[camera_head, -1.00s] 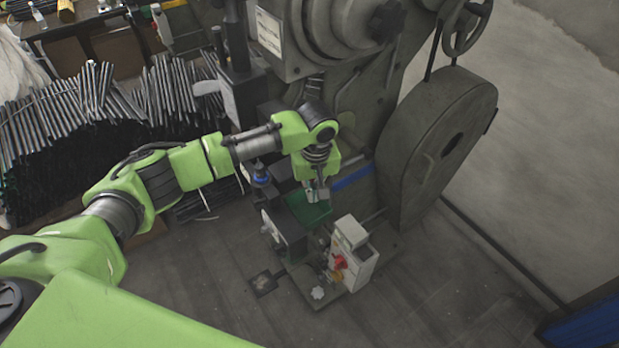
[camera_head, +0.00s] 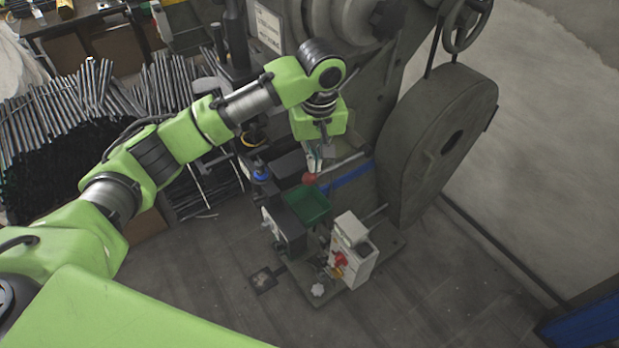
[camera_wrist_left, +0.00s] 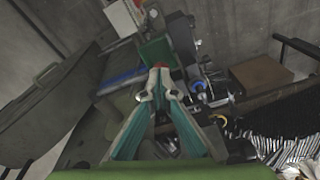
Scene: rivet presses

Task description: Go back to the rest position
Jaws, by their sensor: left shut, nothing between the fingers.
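My left gripper (camera_head: 314,160) hangs over the rivet press (camera_head: 350,140), above and just behind the green tray (camera_head: 308,205). In the left wrist view its two fingers (camera_wrist_left: 161,78) come together at the tips, with nothing seen between them. A red round knob (camera_head: 309,179) shows just below the fingertips in the head view; it also shows past the tips in the left wrist view (camera_wrist_left: 160,65). I cannot tell whether the tips touch it. My right gripper is in neither view.
A white control box (camera_head: 352,250) with red and yellow parts stands in front of the tray. A large grey flywheel cover (camera_head: 435,140) is at the right. Metal rods (camera_head: 60,115) are piled at the left. The floor (camera_head: 440,300) at the front right is clear.

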